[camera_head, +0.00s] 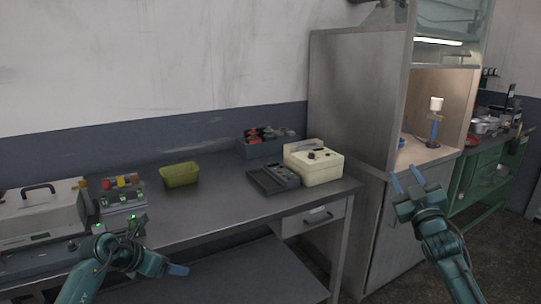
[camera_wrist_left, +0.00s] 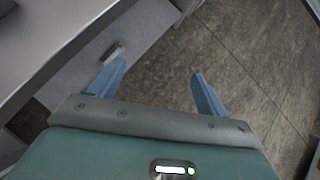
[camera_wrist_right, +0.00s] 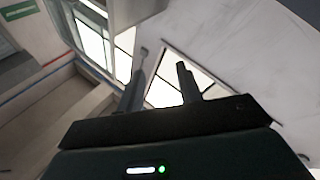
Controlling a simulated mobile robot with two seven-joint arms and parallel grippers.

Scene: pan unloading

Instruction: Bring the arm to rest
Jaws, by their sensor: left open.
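My right gripper (camera_head: 407,182) is raised at the right in the head view, in front of the open hood cabinet, its fingers pointing up. In the right wrist view its two fingers (camera_wrist_right: 160,85) stand apart with nothing between them. My left gripper (camera_head: 176,270) is low in front of the table at the left, pointing right. In the left wrist view its blue fingers (camera_wrist_left: 158,78) are wide apart and empty, with the floor beyond them. The task line names no object, and neither gripper holds anything.
The grey table (camera_head: 215,215) carries a yellow-green container (camera_head: 180,175), a cream device (camera_head: 314,166), a dark tray (camera_head: 272,179) and a grey bin (camera_head: 262,147). A metal cabinet (camera_head: 355,100) stands right of it.

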